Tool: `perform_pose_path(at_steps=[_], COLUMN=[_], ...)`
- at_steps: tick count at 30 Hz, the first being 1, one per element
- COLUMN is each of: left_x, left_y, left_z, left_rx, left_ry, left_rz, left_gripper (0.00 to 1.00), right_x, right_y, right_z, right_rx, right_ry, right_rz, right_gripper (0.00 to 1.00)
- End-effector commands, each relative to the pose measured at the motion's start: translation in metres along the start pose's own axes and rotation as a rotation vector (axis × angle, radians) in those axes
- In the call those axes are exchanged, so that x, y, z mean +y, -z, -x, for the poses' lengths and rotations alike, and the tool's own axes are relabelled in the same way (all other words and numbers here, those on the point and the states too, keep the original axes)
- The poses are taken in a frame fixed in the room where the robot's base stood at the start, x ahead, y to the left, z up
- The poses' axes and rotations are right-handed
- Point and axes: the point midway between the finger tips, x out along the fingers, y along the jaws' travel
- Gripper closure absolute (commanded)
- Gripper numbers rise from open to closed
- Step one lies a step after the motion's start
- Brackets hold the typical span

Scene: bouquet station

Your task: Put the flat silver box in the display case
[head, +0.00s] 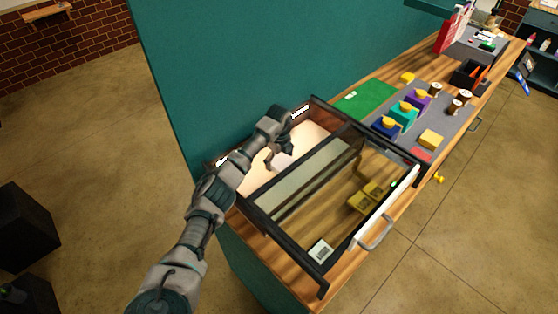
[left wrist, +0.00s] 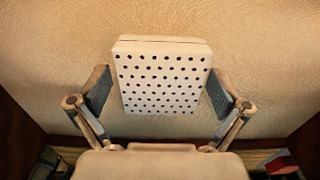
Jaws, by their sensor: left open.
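A flat, pale box with rows of dark dots (left wrist: 160,78) lies on a tan leather-like floor in the left wrist view. It looks whitish; I take it for the flat silver box. My left gripper (left wrist: 160,100) is open, with one finger on each side of the box; I cannot tell whether they touch it. The case has a dark frame and a glass front part. My right gripper is not in view.
Under the glass are yellow blocks (head: 360,203) and a small white-framed item (head: 320,251). A grey mat (head: 440,105) with coloured boxes lies beyond. A teal wall (head: 235,70) stands behind.

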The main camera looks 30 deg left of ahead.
Motion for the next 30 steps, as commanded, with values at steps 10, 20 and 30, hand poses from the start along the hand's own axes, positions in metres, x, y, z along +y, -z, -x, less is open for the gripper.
perform_pose_path(at_steps=[10, 20, 30], left_x=[-0.001, 0.0, 0.0], left_y=[-0.001, -0.001, -0.001], left_z=[0.061, 0.115, 0.12], left_rx=[-0.002, 0.0, 0.0], left_ry=[0.005, 0.003, 0.001], left_rz=[0.0, 0.0, 0.0], left_gripper=[0.0, 0.0, 0.0], right_x=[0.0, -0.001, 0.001], right_y=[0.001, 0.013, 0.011], right_z=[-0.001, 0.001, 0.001], right_rx=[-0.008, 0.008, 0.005], right_ry=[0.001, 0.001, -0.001], right_rz=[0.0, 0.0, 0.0], right_gripper=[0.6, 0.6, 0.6])
